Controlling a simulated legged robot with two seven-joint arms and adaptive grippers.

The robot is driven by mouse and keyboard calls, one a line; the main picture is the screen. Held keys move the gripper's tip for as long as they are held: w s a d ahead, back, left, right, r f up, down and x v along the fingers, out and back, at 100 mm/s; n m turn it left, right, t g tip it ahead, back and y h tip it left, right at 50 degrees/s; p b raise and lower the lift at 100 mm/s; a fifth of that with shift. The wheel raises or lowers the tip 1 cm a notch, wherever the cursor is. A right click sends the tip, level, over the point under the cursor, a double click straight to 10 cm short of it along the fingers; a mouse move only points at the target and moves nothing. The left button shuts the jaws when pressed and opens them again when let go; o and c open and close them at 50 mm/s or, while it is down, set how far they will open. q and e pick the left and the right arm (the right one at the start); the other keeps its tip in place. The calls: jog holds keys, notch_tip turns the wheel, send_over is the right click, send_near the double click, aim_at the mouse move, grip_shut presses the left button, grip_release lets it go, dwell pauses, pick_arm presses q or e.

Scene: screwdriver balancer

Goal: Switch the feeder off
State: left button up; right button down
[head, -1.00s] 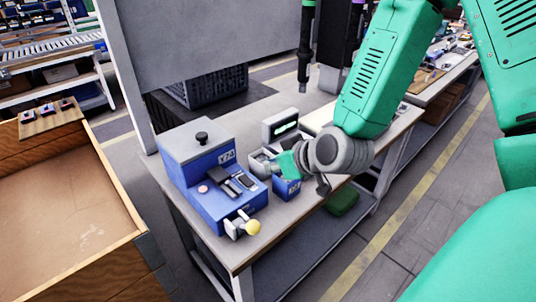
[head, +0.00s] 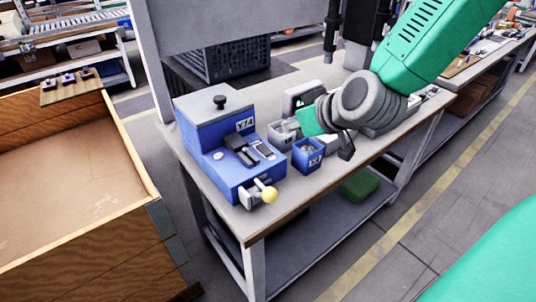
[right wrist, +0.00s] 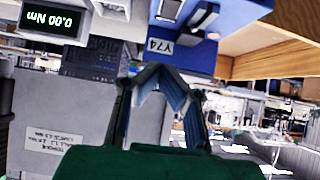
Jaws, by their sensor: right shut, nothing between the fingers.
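The feeder is a blue unit (head: 222,178) with a grey top, a black knob (head: 219,102) and a label reading Y74. My left gripper is not in view.
A blue bin (head: 308,157) and a grey bin (head: 281,136) stand beside the feeder. A display (right wrist: 52,20) reads 0.00 Nm. A wooden crate (head: 147,185) stands left of the bench. The bench's front right edge (head: 300,207) is clear.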

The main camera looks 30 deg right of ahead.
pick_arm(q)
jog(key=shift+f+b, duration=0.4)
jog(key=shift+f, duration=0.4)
pick_arm(e)
jog(key=shift+a+r, duration=0.1)
jog(key=shift+w, duration=0.15)
